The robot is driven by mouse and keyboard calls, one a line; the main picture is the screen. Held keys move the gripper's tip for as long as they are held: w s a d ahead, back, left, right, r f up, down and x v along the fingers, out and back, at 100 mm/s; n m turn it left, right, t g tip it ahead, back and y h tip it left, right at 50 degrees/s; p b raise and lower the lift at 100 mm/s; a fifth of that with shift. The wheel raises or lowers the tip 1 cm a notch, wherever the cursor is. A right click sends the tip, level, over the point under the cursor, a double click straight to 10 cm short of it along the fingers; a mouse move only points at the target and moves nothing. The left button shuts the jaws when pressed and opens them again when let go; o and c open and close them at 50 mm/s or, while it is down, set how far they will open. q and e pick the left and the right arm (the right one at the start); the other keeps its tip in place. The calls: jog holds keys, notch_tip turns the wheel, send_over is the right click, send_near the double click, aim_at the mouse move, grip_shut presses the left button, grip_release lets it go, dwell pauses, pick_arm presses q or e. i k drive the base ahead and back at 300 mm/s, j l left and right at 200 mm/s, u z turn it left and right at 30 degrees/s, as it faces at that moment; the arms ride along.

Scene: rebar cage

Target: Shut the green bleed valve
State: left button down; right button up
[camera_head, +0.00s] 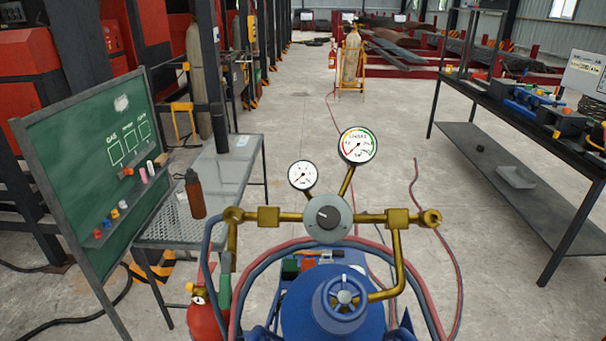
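A brass manifold (268,217) stands upright in front of me with a round grey knob (327,218) at its middle. Two dial gauges rise from it, a small one (302,176) and a larger one (358,145) with a coloured scale. A blue tank (318,315) with a grey handwheel (344,297) is below. A green upright part (224,285) shows below the manifold's left end, beside a red cylinder (207,318); I cannot tell whether it is the bleed valve or how it is set. A small green block (290,267) lies behind the tank. Neither gripper is in view.
A green chalkboard (90,150) and a metal table (235,170) with a brown bottle (195,194) stand at left. A dark workbench (515,110) is at right. Red and blue hoses (262,262) loop around the tank. Open concrete floor lies beyond.

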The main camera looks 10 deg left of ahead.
aim_at(225, 276)
jog(key=l+u, duration=0.3)
jog(key=k+l+u, duration=0.15)
jog(key=l+u, duration=0.15)
jog(key=k+l+u, duration=0.1)
jog(key=l+u, duration=0.15)
jog(key=l, duration=0.1)
